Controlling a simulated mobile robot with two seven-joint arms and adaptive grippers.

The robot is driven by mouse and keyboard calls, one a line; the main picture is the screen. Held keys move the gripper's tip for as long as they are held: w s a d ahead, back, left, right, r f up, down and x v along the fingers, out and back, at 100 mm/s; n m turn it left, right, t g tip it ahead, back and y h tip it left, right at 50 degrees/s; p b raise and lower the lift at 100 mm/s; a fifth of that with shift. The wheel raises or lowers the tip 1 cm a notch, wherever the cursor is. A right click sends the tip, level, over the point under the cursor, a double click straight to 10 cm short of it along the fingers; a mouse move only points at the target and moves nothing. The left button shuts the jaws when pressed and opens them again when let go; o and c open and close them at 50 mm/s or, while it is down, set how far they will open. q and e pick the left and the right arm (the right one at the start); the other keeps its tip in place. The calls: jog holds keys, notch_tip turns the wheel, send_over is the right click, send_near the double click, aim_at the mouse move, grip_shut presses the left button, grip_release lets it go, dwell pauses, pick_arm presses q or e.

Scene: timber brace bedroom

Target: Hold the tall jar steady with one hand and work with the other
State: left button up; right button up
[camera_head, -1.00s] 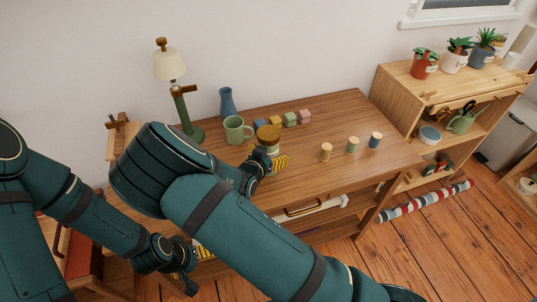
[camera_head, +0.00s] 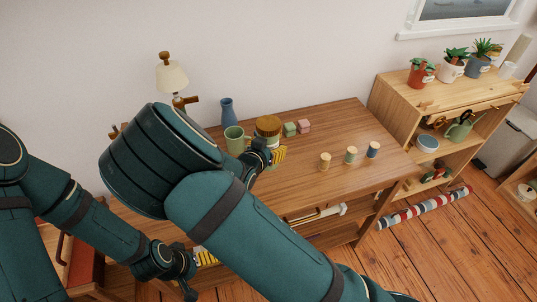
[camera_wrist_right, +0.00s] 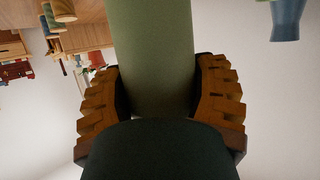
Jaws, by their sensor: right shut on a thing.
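The tall jar (camera_head: 268,124), green with a brown lid, shows at the back of the wooden desk in the head view, beside the green mug. My right gripper (camera_head: 270,153) is shut on the jar's side, and its wrist hides part of the jar. In the right wrist view the jar's green body (camera_wrist_right: 150,55) fills the space between both ridged pads. The jar looks upright and seems to be above the desk top. My left gripper (camera_head: 192,262) is low at the desk's front left. Its fingers are partly hidden, so I cannot tell its opening.
A lamp (camera_head: 172,78) stands at the back left.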

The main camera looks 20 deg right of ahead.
notch_tip(320, 180, up, 2)
jog(key=o, duration=0.5)
jog(key=c, duration=0.5)
